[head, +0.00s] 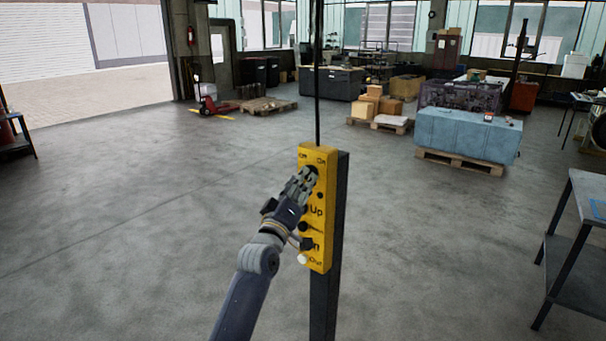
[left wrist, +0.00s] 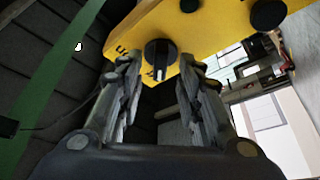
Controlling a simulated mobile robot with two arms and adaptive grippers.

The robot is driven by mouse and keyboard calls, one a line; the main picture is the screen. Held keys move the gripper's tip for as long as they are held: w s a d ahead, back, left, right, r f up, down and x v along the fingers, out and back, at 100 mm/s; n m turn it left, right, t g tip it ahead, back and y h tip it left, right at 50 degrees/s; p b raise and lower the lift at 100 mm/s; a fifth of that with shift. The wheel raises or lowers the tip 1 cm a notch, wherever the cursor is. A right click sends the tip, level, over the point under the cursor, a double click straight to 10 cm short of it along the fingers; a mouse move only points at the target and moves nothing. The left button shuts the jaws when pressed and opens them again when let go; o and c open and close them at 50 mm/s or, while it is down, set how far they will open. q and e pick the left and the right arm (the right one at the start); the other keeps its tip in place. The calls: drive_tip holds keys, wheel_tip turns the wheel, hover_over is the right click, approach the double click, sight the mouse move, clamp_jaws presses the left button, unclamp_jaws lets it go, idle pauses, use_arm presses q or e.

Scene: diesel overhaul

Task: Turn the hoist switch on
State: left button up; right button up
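The yellow hoist control box (head: 318,238) hangs upright in the middle of the head view, on a dark post. Its upper part carries small lettering and the rotary switch, which my left gripper (head: 307,175) largely covers there. In the left wrist view the black switch knob (left wrist: 160,56) shows on the yellow face (left wrist: 215,25), between the two fingertips of my left gripper (left wrist: 158,68). The fingers are spread, with a small gap visible on each side of the knob. I cannot tell how deep the tips reach around it. My right gripper is not in view.
Black buttons (head: 303,227) and a white one (head: 302,259) sit lower on the box. A dark cable (head: 317,70) rises from its top. A grey metal table (head: 590,196) stands at the right. The floor around is open; pallets and a blue block (head: 467,136) stand farther back.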

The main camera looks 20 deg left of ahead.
use_arm(q)
drive_tip(key=shift+x, duration=1.1)
drive_tip(key=shift+s, duration=0.1)
drive_tip(key=c, duration=0.8)
drive_tip(key=shift+s+r, duration=0.1)
